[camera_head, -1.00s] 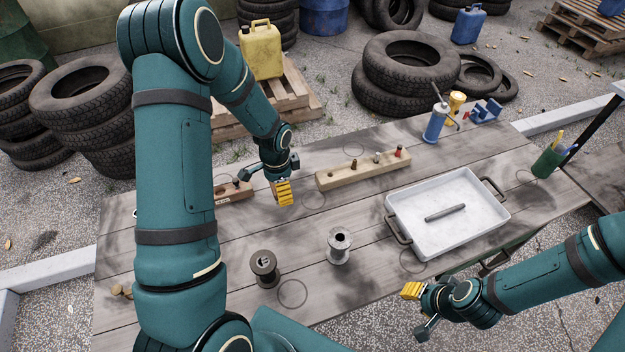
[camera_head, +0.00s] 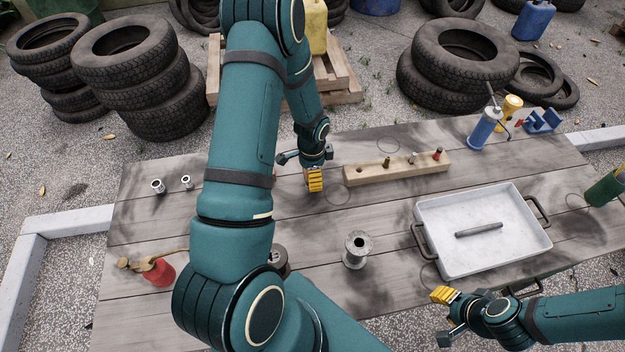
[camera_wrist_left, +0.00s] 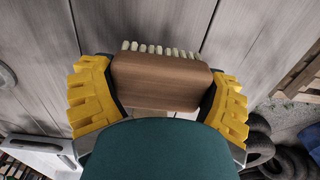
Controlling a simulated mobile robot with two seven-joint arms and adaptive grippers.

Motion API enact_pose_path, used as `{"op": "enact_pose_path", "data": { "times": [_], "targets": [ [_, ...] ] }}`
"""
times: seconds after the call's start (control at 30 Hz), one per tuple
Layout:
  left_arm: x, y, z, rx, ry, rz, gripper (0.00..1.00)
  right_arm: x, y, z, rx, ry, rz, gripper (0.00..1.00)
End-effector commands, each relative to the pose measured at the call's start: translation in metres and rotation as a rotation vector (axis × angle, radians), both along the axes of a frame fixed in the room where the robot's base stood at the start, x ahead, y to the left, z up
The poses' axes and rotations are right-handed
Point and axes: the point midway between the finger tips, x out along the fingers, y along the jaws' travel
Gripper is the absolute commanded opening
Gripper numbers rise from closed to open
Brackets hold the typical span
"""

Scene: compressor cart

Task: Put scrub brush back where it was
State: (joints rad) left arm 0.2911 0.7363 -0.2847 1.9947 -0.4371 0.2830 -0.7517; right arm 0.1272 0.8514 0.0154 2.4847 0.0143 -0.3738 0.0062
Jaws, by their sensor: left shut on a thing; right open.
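The scrub brush (camera_wrist_left: 160,82) is a brown wooden block with a row of pale bristles, seen in the left wrist view. My left gripper (camera_wrist_left: 159,95) is shut on it, with the yellow finger pads on its two ends. In the head view my left gripper (camera_head: 308,172) is over the wooden table (camera_head: 330,235), left of a wooden block with pegs; the brush is not clearly visible there. How high it is above the table I cannot tell. My right gripper (camera_head: 445,318) is open and empty, in front of the white tray.
The white tray (camera_head: 445,225) holds a grey rod (camera_head: 479,229). The peg block (camera_head: 398,170), a metal spool (camera_head: 357,250), a blue bottle (camera_head: 484,130) and a red can (camera_head: 160,272) stand on the table.

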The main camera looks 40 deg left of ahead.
Motion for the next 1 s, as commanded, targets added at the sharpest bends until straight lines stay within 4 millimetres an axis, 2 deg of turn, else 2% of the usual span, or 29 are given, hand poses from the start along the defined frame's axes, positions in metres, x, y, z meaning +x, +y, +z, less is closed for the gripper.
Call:
{"op": "enact_pose_path", "data": {
  "times": [0.3,0.67,0.7,0.73,1.0],
  "targets": [
    [-0.001,0.0,-0.036,0.0,0.002,0.0,0.39,-0.001,0.0,-0.004,0.001,0.003,0.002,0.4],
    [0.0,0.0,-0.04,0.0,0.0,0.0,0.39,-0.002,0.0,-0.008,0.001,0.005,0.004,0.4],
    [0.0,0.0,-0.039,0.001,0.001,0.0,0.93,-0.002,0.0,-0.007,0.002,0.006,0.004,0.4],
    [0.0,0.0,-0.039,0.001,0.001,0.0,1.0,-0.002,0.0,-0.007,0.002,0.006,0.004,0.4],
    [0.0,0.0,-0.038,0.001,0.001,0.0,1.0,-0.002,0.0,-0.006,0.001,0.005,0.004,0.4]
  ]
}}
